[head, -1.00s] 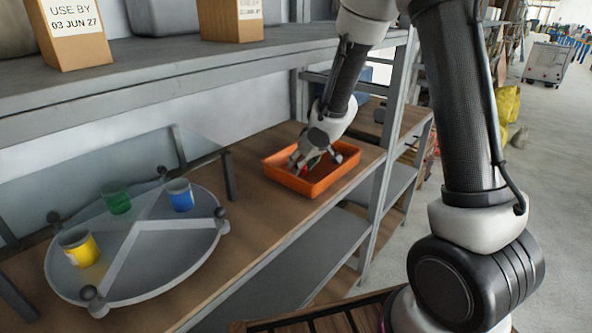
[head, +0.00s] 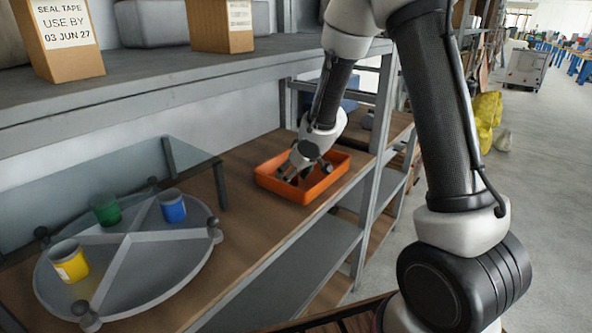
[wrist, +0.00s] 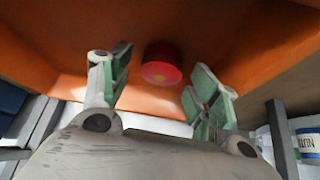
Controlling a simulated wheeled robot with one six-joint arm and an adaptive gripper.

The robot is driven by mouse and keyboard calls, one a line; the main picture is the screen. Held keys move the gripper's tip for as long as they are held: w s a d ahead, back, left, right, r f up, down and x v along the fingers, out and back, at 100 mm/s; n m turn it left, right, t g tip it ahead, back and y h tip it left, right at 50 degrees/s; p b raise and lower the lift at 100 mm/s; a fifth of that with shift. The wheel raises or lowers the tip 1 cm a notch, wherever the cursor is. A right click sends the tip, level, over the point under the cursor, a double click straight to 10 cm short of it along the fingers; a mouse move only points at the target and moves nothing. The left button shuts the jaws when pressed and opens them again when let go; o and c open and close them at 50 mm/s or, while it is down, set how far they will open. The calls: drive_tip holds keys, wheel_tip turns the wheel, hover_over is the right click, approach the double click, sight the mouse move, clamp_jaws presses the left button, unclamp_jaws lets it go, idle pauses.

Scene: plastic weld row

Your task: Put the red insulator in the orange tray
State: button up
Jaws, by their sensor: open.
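The orange tray (head: 325,183) sits on the wooden shelf in the head view, and its orange floor and walls fill much of the wrist view (wrist: 45,40). The red insulator (wrist: 162,68) shows in the wrist view against the orange tray, between and beyond my fingertips, with visible space on both sides. My gripper (head: 303,176) is open and reaches down into the tray. In the wrist view its two green-padded fingers (wrist: 160,88) are spread apart and touch nothing I can see. The insulator is hidden behind my gripper in the head view.
A round divided turntable (head: 190,262) at left holds a green (head: 106,209), a blue (head: 173,206) and a yellow cup (head: 69,261). A clear panel (head: 100,190) stands over its back part. Cardboard boxes (head: 66,40) rest on the shelf above. A grey upright (head: 377,160) is right of the tray.

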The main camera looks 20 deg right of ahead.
drive_tip(key=v, duration=1.2)
drive_tip(key=s+d+r+m+t+h, duration=0.35)
drive_tip(key=d+r+h, duration=0.25)
drive_tip(key=d+r, duration=0.85)
drive_tip(key=s+d+f+m+g, duration=0.15)
drive_tip(key=s+g, duration=0.25)
drive_tip(key=s, duration=1.3)
drive_tip(key=s+a+f+g+y, duration=0.1)
drive_tip(key=s+a+y, duration=0.2)
drive_tip(key=s, duration=0.4)
drive_tip(key=shift+a+f, duration=0.4)
drive_tip(key=shift+a, duration=0.2)
drive_tip(key=shift+s+d, duration=0.1)
drive_tip(key=shift+d, duration=0.05)
